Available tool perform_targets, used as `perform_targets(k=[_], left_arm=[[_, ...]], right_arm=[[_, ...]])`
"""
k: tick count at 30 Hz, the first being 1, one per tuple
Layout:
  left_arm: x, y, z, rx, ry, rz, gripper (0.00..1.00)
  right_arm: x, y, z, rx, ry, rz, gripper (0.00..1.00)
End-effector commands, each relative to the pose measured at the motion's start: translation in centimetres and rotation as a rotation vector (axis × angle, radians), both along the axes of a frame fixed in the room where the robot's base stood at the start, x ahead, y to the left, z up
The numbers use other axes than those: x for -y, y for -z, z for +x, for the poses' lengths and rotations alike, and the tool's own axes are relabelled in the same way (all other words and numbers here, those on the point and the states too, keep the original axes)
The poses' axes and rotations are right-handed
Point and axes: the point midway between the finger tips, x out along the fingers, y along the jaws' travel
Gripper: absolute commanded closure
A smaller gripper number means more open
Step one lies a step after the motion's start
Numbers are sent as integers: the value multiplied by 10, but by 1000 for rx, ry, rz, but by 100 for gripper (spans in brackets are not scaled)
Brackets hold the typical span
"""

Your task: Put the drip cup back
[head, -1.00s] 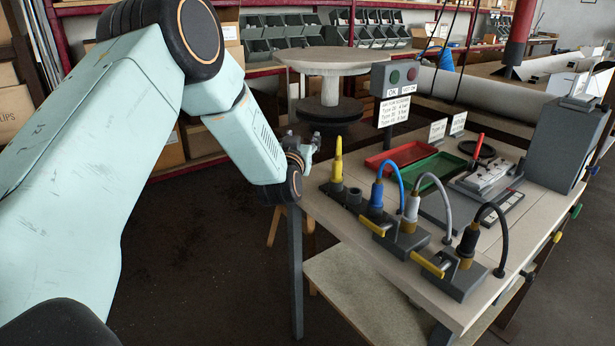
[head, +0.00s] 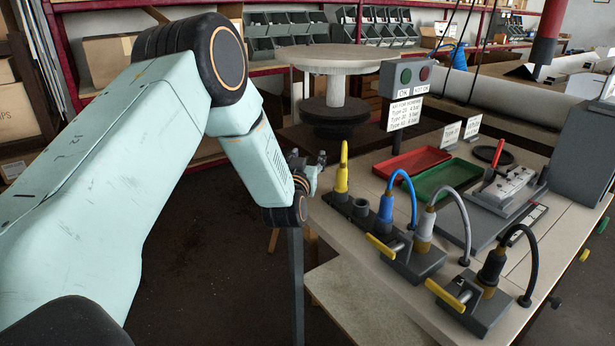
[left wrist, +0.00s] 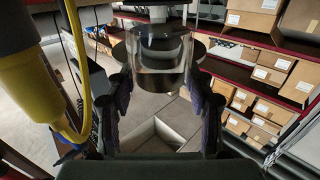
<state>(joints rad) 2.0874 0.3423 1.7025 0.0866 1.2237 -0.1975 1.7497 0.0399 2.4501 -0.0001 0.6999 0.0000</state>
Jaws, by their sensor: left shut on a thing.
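My left gripper (head: 312,170) is at the left edge of the bench, just left of the upright yellow tool (head: 341,172). The cup is too small and covered to make out in the head view. A dark rack (head: 350,212) on the bench's near left holds the yellow tool and an empty-looking round grey socket (head: 361,207). The yellow tool also shows close by in the left wrist view (left wrist: 28,85). My right gripper is not in view.
Blue (head: 386,207), grey (head: 425,225) and black (head: 491,265) hosed tools stand along the bench front. Red (head: 412,162) and green (head: 442,178) trays lie behind. A sign post (head: 404,95) rises at the back. A round stand (head: 335,60) is beyond.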

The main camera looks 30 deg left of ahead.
Motion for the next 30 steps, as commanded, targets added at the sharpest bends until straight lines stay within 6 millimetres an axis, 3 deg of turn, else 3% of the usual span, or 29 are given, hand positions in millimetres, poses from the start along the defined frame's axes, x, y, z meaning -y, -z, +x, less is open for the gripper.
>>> perform_targets(k=[11,22,23,30], left_arm=[[-1,40,3,1,1,2,83],[-2,42,5,2,0,1,83],[-2,42,5,2,0,1,44],[-2,41,5,2,0,1,24]], right_arm=[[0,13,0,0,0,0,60],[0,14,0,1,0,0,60],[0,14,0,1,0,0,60],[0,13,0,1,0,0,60]])
